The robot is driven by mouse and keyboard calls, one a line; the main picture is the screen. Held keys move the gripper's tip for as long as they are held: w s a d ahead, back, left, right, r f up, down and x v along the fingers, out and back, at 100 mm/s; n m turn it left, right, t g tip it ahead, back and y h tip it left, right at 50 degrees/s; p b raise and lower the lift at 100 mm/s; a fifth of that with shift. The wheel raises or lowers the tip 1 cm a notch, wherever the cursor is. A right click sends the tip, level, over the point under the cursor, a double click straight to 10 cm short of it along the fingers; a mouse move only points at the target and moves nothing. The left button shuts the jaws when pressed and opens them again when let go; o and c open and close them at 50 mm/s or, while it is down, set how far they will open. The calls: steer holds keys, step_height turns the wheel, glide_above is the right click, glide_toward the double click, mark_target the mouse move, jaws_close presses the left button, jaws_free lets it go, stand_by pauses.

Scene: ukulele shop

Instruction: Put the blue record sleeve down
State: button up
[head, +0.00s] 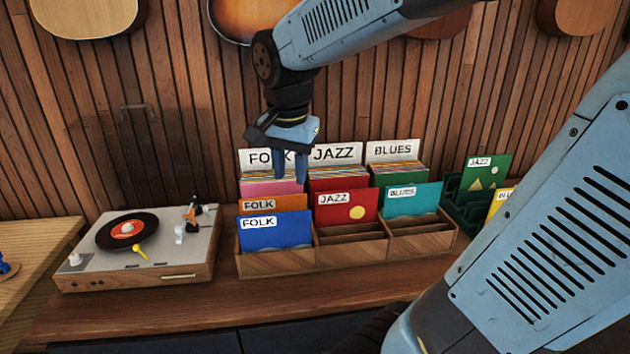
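The blue record sleeve (275,234), labelled FOLK, stands in the front left compartment of the wooden record crate (275,264), leaning back a little. Its lower edge is hidden by the crate's front wall. My gripper (291,180) points down above the crate, higher in the picture than the blue sleeve and apart from it. Its two fingers show a gap between them, with nothing held.
An orange FOLK sleeve (272,204) stands behind the blue one. A red JAZZ sleeve (346,209) and teal BLUES sleeve (413,201) stand to the right. A record player (192,250) sits left of the crate. A green rack (464,219) stands right. The counter front (250,300) is clear.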

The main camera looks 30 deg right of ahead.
steer(key=s+r+n+t, duration=0.1)
steer(key=s+n+t, duration=0.2)
steer(key=s+n, duration=0.5)
steer(key=shift+s+d+n+y, duration=0.3)
steer(key=shift+d+n+y, duration=0.15)
steer(key=shift+n, duration=0.15)
stand_by(0.4)
steer(key=shift+d, duration=0.1)
